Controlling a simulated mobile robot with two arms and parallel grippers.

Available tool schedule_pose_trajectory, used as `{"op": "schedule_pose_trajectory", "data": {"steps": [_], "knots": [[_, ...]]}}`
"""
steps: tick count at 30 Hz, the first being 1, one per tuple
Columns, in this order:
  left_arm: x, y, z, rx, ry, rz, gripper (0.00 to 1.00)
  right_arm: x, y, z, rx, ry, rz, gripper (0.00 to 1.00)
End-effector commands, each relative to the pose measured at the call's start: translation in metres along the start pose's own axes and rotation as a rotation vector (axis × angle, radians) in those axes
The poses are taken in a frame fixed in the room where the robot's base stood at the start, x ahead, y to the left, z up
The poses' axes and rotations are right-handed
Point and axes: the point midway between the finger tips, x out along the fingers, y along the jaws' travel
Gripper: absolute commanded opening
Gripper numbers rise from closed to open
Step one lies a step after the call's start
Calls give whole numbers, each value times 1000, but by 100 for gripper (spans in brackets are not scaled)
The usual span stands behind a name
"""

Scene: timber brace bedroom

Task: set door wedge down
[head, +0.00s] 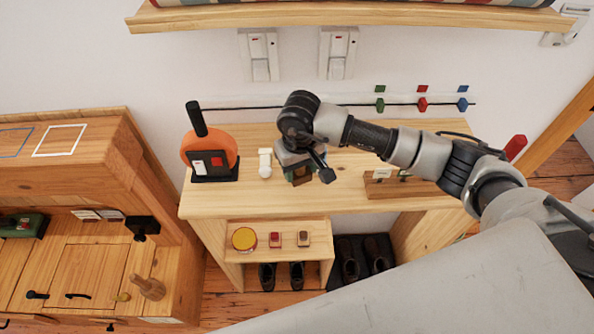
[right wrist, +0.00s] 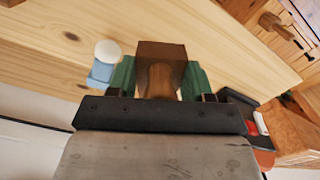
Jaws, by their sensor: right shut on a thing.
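My right gripper (head: 301,170) is over the wooden table, between the orange round object and the small rack. It is shut on a brown wooden block, which I take to be the door wedge (right wrist: 160,55). In the right wrist view the block stands out between the fingers, with green parts on both sides. I cannot tell whether the green belongs to the wedge or to something beside it. In the head view the gripper hides most of the wedge, and I cannot tell if it touches the tabletop (head: 235,200). My left gripper is not in view.
A small white item (head: 265,163) stands close left of the gripper. An orange round object (head: 225,145) with a black handle is further left. A wooden rack (head: 400,186) stands to the right. The table's front strip is clear. Shoes (head: 282,275) and a low shelf (head: 275,228) are below.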

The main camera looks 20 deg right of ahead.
Motion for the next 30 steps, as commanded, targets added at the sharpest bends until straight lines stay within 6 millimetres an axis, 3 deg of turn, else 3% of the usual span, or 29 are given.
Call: {"op": "schedule_pose_trajectory", "data": {"steps": [5,9,13,20,21,26,30], "knots": [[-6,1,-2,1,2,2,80,16,0,1,0,-3,0,24],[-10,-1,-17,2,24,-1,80,36,-1,1,-1,-3,-1,24],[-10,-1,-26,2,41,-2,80,39,0,0,-1,2,1,24],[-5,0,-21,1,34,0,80,42,0,0,-1,1,1,24],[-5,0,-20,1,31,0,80,42,0,0,-1,1,1,52],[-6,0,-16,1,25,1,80,41,0,0,-1,0,0,76],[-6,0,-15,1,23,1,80,41,0,0,-1,0,0,76]]}}
